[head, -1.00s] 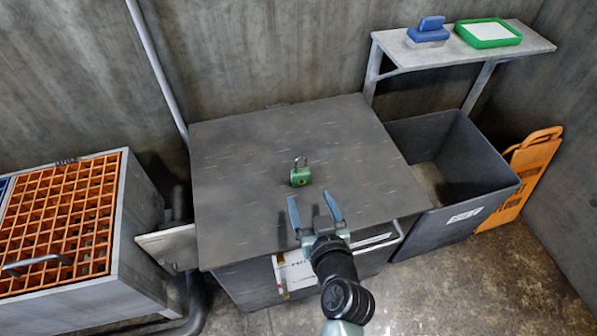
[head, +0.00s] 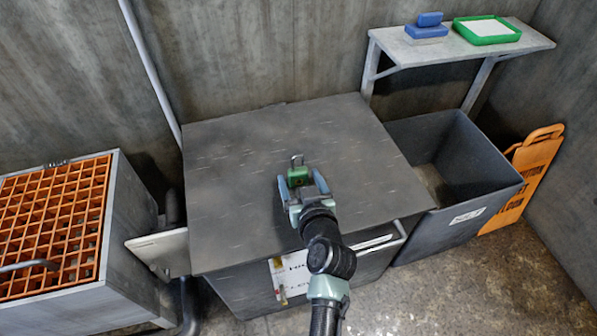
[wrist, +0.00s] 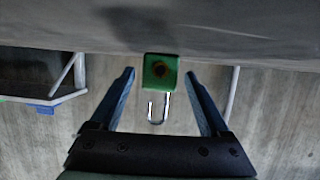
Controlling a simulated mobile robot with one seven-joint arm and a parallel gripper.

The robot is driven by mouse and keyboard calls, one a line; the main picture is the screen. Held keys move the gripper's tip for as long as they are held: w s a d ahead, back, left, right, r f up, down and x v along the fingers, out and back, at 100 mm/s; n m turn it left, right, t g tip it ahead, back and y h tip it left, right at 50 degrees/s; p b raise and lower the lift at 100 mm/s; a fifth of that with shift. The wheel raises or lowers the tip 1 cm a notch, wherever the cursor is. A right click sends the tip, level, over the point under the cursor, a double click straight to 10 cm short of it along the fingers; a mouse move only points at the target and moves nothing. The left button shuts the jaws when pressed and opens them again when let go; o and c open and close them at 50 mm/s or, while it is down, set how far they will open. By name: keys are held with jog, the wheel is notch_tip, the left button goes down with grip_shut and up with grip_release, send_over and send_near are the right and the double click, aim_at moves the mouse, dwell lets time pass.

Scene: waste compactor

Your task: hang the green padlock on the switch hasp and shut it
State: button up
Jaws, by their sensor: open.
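The green padlock (head: 298,177) stands upright on the dark grey top of the cabinet, its metal shackle pointing up. In the wrist view the padlock (wrist: 160,72) shows upside down, with a dark round keyway on its face. The shackle looks raised; I cannot tell for sure whether it is open. My gripper (head: 298,184) is open, with its blue fingers on either side of the padlock and not closed on it. In the wrist view my gripper (wrist: 160,100) shows a gap between each finger and the padlock. I cannot make out the switch hasp in these frames.
The cabinet top (head: 240,150) is otherwise bare. An orange grate (head: 55,220) is at left. At right are a dark open bin (head: 465,205), an orange folded sign (head: 530,170), and a shelf (head: 385,40) with a blue block (head: 428,28) and a green tray (head: 487,40).

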jog(key=c, duration=1.1)
jog(key=shift+r+p, duration=2.05)
jog(key=shift+r, duration=0.55)
